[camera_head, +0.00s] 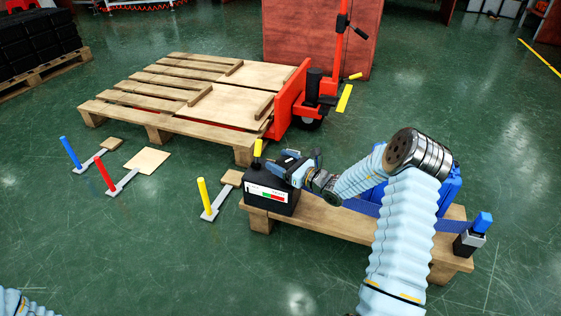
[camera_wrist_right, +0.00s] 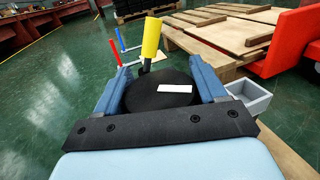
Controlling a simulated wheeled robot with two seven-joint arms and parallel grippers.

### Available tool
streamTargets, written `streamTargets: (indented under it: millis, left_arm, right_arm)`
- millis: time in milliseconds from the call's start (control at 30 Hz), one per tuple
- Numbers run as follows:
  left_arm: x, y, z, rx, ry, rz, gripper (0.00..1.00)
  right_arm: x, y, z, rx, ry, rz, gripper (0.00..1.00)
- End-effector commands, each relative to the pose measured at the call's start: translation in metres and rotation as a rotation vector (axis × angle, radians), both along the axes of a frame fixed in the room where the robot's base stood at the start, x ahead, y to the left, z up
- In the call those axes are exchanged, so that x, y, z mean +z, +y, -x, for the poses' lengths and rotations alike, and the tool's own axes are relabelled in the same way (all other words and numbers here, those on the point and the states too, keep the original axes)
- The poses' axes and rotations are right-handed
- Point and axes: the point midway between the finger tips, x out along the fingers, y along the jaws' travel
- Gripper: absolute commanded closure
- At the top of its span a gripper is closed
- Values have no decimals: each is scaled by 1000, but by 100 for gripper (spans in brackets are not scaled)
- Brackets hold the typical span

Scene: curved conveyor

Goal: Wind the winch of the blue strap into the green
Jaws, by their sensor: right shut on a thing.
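The winch (camera_head: 272,198) is a black box at the left end of a wooden plank, with a white, red and green gauge (camera_head: 267,193) on its front. Its marker is too small to read. A yellow crank handle (camera_head: 257,148) stands upright on it, also in the wrist view (camera_wrist_right: 150,38). My right gripper (camera_head: 303,168) is shut around the winch's black round top (camera_wrist_right: 165,92), one finger on each side; a white mark shows there. The blue strap (camera_head: 362,207) runs along the plank to the right, partly behind my arm. My left gripper is out of view.
A blue load (camera_head: 450,190) is partly hidden behind my right arm. A blue-topped post (camera_head: 482,222) stands at the plank's right end. Blue (camera_head: 70,152), red (camera_head: 103,174) and yellow (camera_head: 205,196) upright handles stand on the floor. A pallet (camera_head: 165,118) and red pallet jack (camera_head: 292,103) are behind.

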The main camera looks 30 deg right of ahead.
Motion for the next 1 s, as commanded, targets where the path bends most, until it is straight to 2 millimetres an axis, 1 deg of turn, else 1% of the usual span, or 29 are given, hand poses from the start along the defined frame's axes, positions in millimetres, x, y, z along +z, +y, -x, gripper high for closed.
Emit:
streamTargets:
  millis: [233, 333, 467, 700, 833, 1000]
  left_arm:
    - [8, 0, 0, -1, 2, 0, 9]
    - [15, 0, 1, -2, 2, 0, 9]
    - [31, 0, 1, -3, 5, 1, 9]
    - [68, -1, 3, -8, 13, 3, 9]
    - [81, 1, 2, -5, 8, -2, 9]
    - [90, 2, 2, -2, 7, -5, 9]
  right_arm:
    - [1, -1, 0, -226, 3, -2, 60]
    - [2, -3, -1, -316, 3, -1, 60]
    - [5, -4, -1, -422, 4, -1, 60]
    - [6, -8, -1, -569, 4, -1, 60]
    - [5, -9, 0, -618, 3, -1, 60]
    - [3, -10, -1, -655, 0, 0, 60]
